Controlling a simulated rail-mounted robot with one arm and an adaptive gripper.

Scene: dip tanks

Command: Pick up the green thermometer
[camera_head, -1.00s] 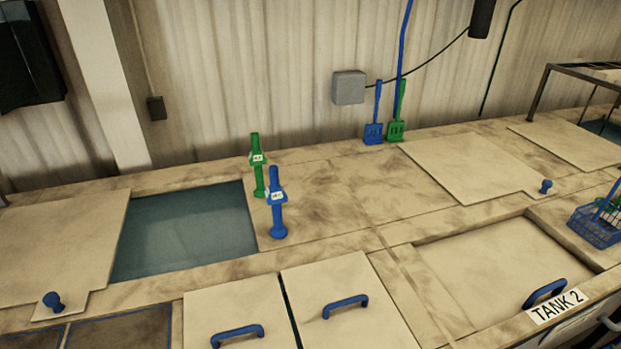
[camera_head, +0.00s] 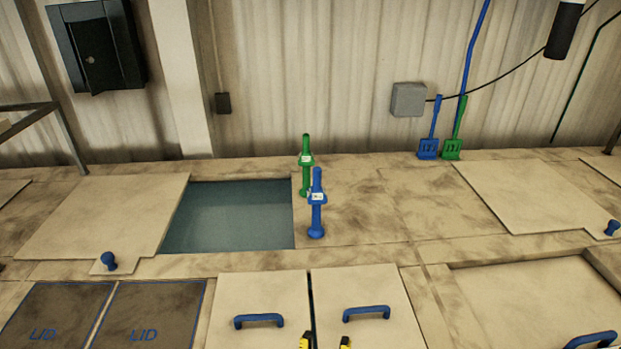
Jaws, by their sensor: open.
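The green thermometer (camera_head: 306,175) stands upright on the counter, just right of the open tank's water (camera_head: 228,216). It has a small white display. The blue thermometer (camera_head: 317,205) stands upright in front of it and slightly right, hiding a little of its lower part. My gripper (camera_head: 325,342) shows only as two yellow-and-black fingertips at the bottom edge. They are apart with nothing visible between them, well in front of both thermometers. The rest of the gripper is out of frame.
A lid with a blue knob (camera_head: 109,262) lies left of the open tank. Cabinet doors with blue handles (camera_head: 366,314) are below. A blue scoop (camera_head: 428,148) and a green scoop (camera_head: 452,148) lean at the back wall. The counter right of the thermometers (camera_head: 385,200) is clear.

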